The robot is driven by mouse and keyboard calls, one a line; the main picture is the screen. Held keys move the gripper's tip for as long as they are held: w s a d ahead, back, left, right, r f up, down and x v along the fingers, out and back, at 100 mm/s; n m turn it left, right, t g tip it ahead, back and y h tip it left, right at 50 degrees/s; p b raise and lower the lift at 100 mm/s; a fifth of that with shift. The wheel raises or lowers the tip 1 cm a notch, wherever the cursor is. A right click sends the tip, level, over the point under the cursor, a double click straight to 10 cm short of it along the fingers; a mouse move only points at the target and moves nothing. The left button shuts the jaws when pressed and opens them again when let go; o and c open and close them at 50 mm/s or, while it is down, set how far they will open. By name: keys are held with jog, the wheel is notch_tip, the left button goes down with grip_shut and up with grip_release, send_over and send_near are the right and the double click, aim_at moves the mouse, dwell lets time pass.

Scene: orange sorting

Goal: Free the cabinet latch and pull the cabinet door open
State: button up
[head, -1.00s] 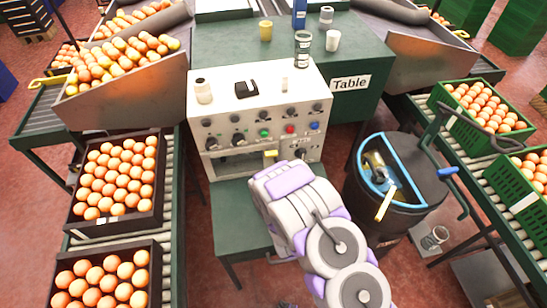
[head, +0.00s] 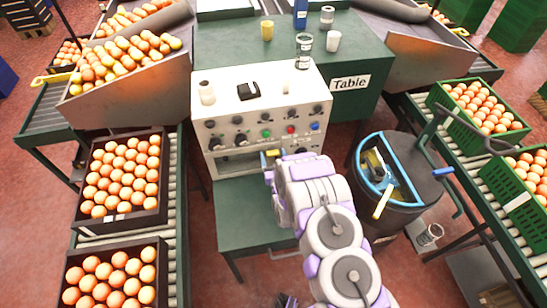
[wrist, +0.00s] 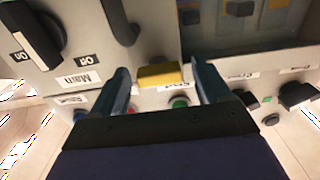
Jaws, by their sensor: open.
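The cabinet is a white control box (head: 225,105) with knobs and coloured buttons on its front. A small yellow latch (head: 272,153) shows low on that front, just above my gripper (head: 271,174). In the wrist view the yellow latch (wrist: 159,75) lies between the two fingertips of my gripper (wrist: 162,82), which are apart with a gap on each side of it. Whether a finger touches the latch cannot be told. A grey panel (wrist: 85,45) with a Main switch is on the left in the wrist view. The door's outline is partly hidden by my arm.
Cups and a jar (head: 303,50) stand on or behind the box on the green table (head: 240,45). A dark drum (head: 400,170) with a blue rim stands close on the right. Crates of oranges (head: 85,222) line the left conveyor. A bare green surface (head: 240,205) lies below the box.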

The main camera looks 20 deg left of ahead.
jog(key=shift+a+f, duration=0.1)
jog(key=shift+a, duration=0.1)
jog(key=shift+d, duration=0.35)
jog(key=c, duration=0.4)
jog(key=shift+a, duration=0.15)
grip_shut()
